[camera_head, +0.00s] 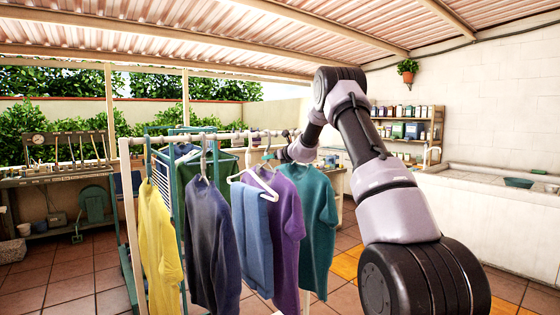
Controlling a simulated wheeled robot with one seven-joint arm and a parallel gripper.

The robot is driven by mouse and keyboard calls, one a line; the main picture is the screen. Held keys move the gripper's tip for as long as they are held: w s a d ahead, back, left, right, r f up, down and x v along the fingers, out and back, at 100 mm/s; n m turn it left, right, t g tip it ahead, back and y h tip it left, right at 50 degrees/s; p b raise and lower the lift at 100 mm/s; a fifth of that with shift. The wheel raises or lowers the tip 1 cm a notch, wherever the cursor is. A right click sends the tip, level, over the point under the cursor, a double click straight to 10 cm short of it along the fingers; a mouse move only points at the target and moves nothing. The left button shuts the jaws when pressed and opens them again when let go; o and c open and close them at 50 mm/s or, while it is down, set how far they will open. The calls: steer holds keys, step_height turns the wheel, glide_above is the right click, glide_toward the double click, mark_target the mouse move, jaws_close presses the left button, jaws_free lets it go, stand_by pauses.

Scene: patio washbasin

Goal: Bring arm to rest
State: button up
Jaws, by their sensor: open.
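My arm rises from the lower right, bends at the top and reaches down to the clothes rail (225,136). My gripper (270,158) is small in the view, just below the rail, beside the hangers of the purple shirt (287,215) and the teal shirt (318,215). It is open. I cannot tell whether it touches a hanger. A white hanger (252,183) carries folded blue trousers (252,235) just in front of it. The fingertips are partly lost among the hangers.
A yellow shirt (160,240) and a navy shirt (212,240) also hang on the rail. A green rack (180,225) stands behind. A white washbasin counter (490,225) is at right, shelves (405,125) at the back, a tool bench (60,175) at left.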

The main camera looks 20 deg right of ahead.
steer(key=s+d, duration=0.1)
steer(key=s, duration=0.3)
steer(key=s+d, duration=0.1)
steer(key=s, duration=0.2)
steer(key=shift+d, duration=0.3)
steer(key=s+a+r+n+g+y, duration=0.1)
steer(key=s+a+r+n+g, duration=0.1)
steer(key=s+a+r+n, duration=0.45)
steer(key=s+a+r+n+g+y, duration=0.1)
steer(key=s+a+r+n, duration=0.15)
steer(key=s, duration=0.75)
steer(key=s+a+r+n+g+y, duration=0.1)
steer(key=s+a+r+n+g, duration=0.1)
steer(key=s+a+r+n, duration=0.45)
steer(key=s+d+f+n+h, duration=0.2)
steer(key=s+n, duration=0.2)
steer(key=s, duration=0.6)
steer(key=s+d+f+n+g+h, duration=0.1)
steer(key=s+n, duration=0.3)
steer(key=s, duration=0.7)
steer(key=s+d+f+n+g+h, duration=0.1)
steer(key=s+d+f+n+h, duration=0.2)
steer(key=s, duration=0.7)
steer(key=shift+s+d+f+n, duration=0.4)
steer(key=shift+d+f+n, duration=0.1)
steer(key=shift+n, duration=0.15)
